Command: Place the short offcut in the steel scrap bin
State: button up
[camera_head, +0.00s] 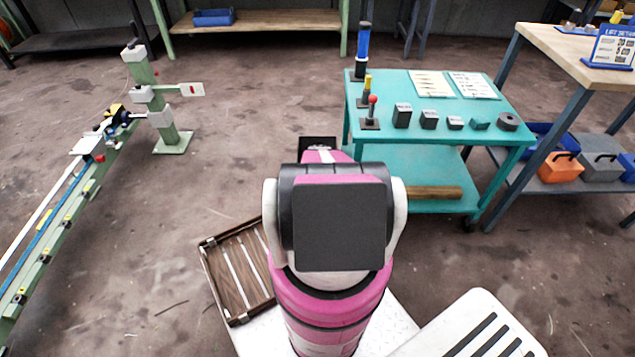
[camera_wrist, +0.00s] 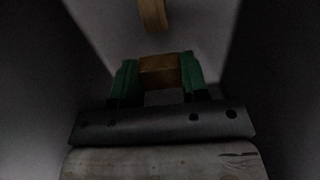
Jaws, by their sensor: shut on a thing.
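In the wrist view, my gripper (camera_wrist: 160,75) has green fingers shut on a short brown wooden block, the offcut (camera_wrist: 160,71). Dark grey walls surround it on several sides, like the inside of a bin (camera_wrist: 270,70). A second wooden piece (camera_wrist: 153,14) shows beyond the block at the top; the gap between them is hard to judge. In the head view, a dark square rim (camera_head: 317,140) shows just past my arm, which may be the bin. My arm hides the gripper and the block there.
A teal cart (camera_head: 420,150) with small parts on top and a wooden bar (camera_head: 432,192) on its lower shelf stands to the right. A slatted crate (camera_head: 205,265) lies left of my base. A long green machine (camera_head: 60,240) runs along the left. Open floor lies between.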

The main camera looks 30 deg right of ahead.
jog(key=shift+f, duration=2.05)
jog(key=shift+f, duration=0.2)
jog(key=o, duration=0.9)
notch_tip(320, 180, up, 12)
jog(key=shift+r, duration=0.2)
